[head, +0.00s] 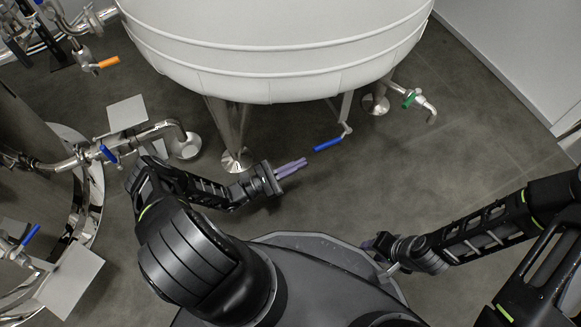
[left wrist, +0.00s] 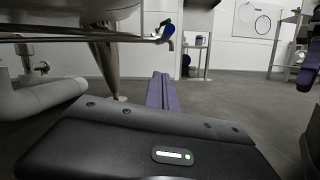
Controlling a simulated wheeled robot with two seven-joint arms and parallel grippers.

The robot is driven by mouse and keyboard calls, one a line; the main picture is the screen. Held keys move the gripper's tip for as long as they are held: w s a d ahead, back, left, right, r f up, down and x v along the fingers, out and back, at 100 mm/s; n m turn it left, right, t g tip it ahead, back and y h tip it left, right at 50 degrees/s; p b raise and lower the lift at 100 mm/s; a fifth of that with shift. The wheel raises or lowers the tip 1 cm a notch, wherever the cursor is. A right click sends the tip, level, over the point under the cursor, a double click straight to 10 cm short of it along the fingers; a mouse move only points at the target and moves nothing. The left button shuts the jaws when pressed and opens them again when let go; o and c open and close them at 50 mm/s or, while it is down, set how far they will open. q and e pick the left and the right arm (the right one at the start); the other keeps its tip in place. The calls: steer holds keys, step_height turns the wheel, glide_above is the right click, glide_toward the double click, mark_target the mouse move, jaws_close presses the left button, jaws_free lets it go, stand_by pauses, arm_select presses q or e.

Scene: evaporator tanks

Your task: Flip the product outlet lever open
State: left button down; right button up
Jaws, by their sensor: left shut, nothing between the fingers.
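A blue lever (head: 328,144) sits on a thin pipe under the white tank (head: 275,60), sticking out to the left of its valve. A green-handled valve (head: 409,99) with a bent spout is further right. I cannot tell by label which is the product outlet. My left gripper (head: 303,162) is shut and empty, its purple fingertips just below and left of the blue lever, apparently apart from it. In the left wrist view the shut fingers (left wrist: 161,90) point forward below a blue and green valve part (left wrist: 167,31). My right gripper (head: 376,242) is low at centre right, its fingers partly hidden.
Tank legs (head: 235,158) stand on the floor behind my left gripper. Pipes with blue levers (head: 108,154) and an orange lever (head: 108,62) are at the left. Open floor (head: 470,130) lies at the right, before a white wall.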

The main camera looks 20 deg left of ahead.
mark_target(333, 140)
arm_select(q)
steer(key=w+d+r, duration=0.3)
steer(key=d+r, duration=0.1)
steer(key=r, duration=0.1)
steer(key=shift+w+d, duration=0.15)
steer(key=shift+w, duration=0.05)
steer(key=shift+r, duration=0.2)
